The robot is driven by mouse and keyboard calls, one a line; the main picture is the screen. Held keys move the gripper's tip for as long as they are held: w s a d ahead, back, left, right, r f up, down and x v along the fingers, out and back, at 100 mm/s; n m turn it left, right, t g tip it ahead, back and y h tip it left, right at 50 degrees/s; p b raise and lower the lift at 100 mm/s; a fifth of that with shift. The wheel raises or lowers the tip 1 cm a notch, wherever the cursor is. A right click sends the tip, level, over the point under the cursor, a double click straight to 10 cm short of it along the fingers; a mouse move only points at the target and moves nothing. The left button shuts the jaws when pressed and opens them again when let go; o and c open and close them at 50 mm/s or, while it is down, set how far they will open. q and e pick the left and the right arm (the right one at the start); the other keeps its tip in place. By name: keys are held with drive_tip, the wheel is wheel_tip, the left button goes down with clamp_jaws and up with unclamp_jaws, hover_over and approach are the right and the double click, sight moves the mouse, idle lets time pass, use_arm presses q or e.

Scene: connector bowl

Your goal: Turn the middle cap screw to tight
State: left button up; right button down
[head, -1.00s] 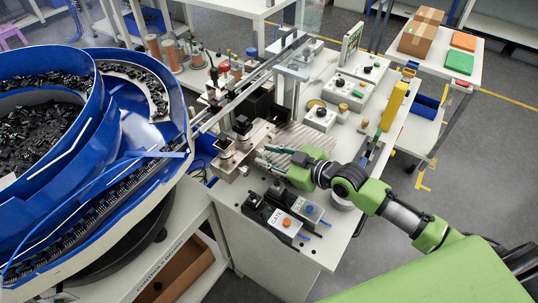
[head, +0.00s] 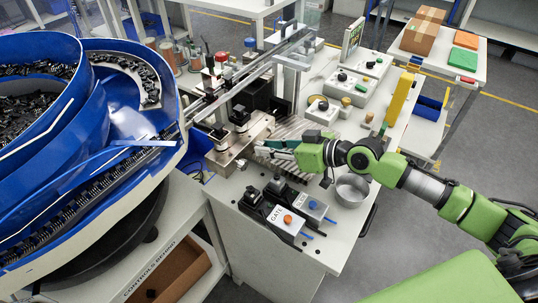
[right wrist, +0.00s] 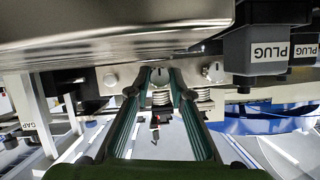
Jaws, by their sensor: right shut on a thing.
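The middle cap screw (right wrist: 160,75) is a round metal head with a dark slot, between my fingertips. My right gripper (right wrist: 160,84) is shut on it, one green finger on each side. In the head view my right gripper (head: 262,149) reaches in from the right to the side of the metal block (head: 240,146); the screws are hidden there. The left gripper is not in view.
A black block marked PLUG (right wrist: 267,52) hangs nearby. In the head view, GATE and SLIDE boxes (head: 288,218) and a metal bowl (head: 352,190) stand near the gripper. The blue feeder bowl (head: 150,150) fills the left.

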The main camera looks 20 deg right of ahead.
idle(0.3)
drive_tip(key=c, duration=1.8)
unclamp_jaws()
drive_tip(key=shift+d, duration=0.1)
drive_tip(key=v, duration=1.1)
drive_tip(key=shift+s+d+r, duration=0.15)
drive_tip(key=shift+s+r, duration=0.1)
drive_tip(key=shift+s, duration=0.05)
